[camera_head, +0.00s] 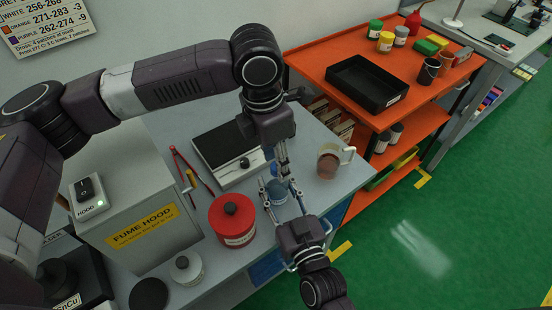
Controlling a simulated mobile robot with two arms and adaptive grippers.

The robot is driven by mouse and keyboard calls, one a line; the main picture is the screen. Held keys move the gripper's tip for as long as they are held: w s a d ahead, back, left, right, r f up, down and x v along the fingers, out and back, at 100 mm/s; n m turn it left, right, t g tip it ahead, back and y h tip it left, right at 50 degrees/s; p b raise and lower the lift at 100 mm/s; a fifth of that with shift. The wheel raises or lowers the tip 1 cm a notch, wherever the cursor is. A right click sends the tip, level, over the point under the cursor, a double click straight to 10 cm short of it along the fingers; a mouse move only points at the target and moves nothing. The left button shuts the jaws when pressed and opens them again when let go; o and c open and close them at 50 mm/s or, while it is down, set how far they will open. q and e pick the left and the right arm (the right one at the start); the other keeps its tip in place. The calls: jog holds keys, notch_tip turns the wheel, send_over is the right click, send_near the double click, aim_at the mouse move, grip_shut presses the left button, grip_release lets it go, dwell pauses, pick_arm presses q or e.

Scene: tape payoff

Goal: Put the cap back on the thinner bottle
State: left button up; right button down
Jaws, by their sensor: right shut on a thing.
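A small blue container (275,191), which looks like the thinner bottle, stands near the front of the grey bench. My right gripper (279,189) reaches in from the lower right, and its fingers are around the blue container, shut on it. My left gripper (283,165) points down from above, with its fingertips close above and beside the container. Its fingers look close together, but I cannot tell whether they hold anything. The cap cannot be made out; the fingers hide the container's top.
A red can (231,222) stands left of the blue container, and a mug (330,162) stands right. Behind are a black-topped device (217,146) and red-handled pliers (187,172). A white jar (186,270) and the fume hood box (130,210) are left. An orange shelf (320,58) adjoins the bench.

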pick_arm(q)
jog(key=shift+r, duration=0.1)
jog(key=shift+r, duration=2.15)
jog(key=shift+c, duration=0.5)
